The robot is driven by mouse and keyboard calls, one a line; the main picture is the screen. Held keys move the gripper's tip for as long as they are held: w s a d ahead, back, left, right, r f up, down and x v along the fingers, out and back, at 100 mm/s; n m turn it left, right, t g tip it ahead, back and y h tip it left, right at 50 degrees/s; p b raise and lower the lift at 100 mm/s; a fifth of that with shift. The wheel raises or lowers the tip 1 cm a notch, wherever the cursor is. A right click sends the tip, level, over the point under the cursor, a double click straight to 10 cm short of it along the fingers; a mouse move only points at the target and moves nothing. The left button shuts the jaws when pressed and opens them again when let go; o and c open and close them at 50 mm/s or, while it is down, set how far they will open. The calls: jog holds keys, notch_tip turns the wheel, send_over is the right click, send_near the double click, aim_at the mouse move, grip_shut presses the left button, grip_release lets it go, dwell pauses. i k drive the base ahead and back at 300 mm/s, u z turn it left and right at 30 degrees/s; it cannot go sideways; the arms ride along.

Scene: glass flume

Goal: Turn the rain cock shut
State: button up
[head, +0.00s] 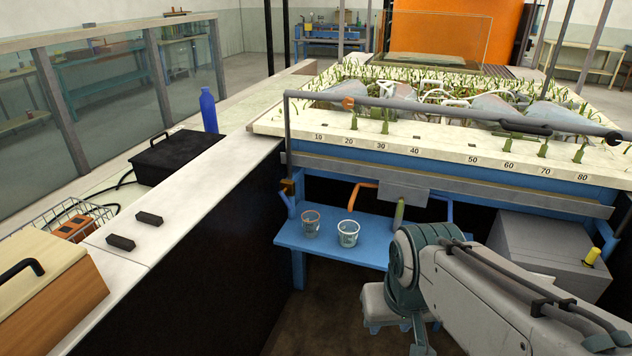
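I cannot tell for sure which fitting is the rain cock. A dark lever-like part (525,127) lies along the pipe towards the right. Below the bed, an orange bent handle or pipe (362,193) sits near a green upright piece (399,213). My arm reaches in from the lower right and bends down beneath the bed.
Two clear cups (348,234) stand on a low blue bench (285,238). Dark floor shows between ledge and arm.

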aim_at(282, 192)
jog(key=z, duration=0.1)
jog(key=i, duration=0.65)
jog(key=u, duration=0.65)
jog(key=i, duration=0.5)
jog(key=u, duration=0.4)
